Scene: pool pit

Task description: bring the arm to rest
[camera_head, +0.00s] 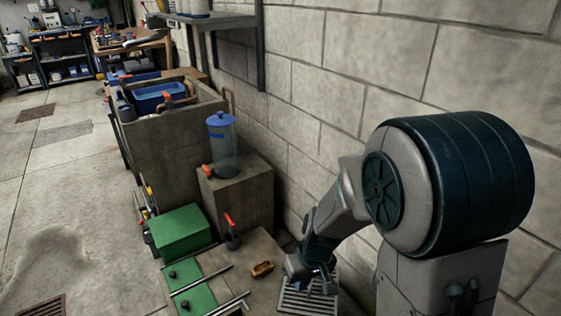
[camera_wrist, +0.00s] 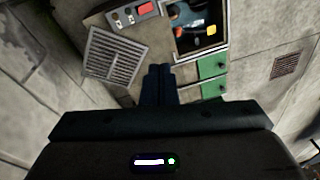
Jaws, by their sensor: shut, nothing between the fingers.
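My arm reaches down from the right side of the head view, bent at the elbow. My gripper (camera_head: 318,284) hangs low over the slab near the wall, partly hidden by my wrist. In the wrist view my gripper (camera_wrist: 159,70) shows its two dark fingers side by side, shut and with nothing between them. The fingers point down at the slab. A metal floor grate (camera_head: 300,303) lies beneath and beside the gripper. The grate also shows in the wrist view (camera_wrist: 114,58), left of the fingers. I cannot tell the exact gap between fingertips and slab.
A block wall (camera_head: 390,65) runs close along the right. Left of the gripper are a wooden-looking piece (camera_head: 262,269), a red-handled valve (camera_head: 232,234) and a green box (camera_head: 180,232). A blue-lidded clear cylinder (camera_head: 222,150) stands on a concrete block (camera_head: 245,195). Open floor (camera_head: 90,190) lies left.

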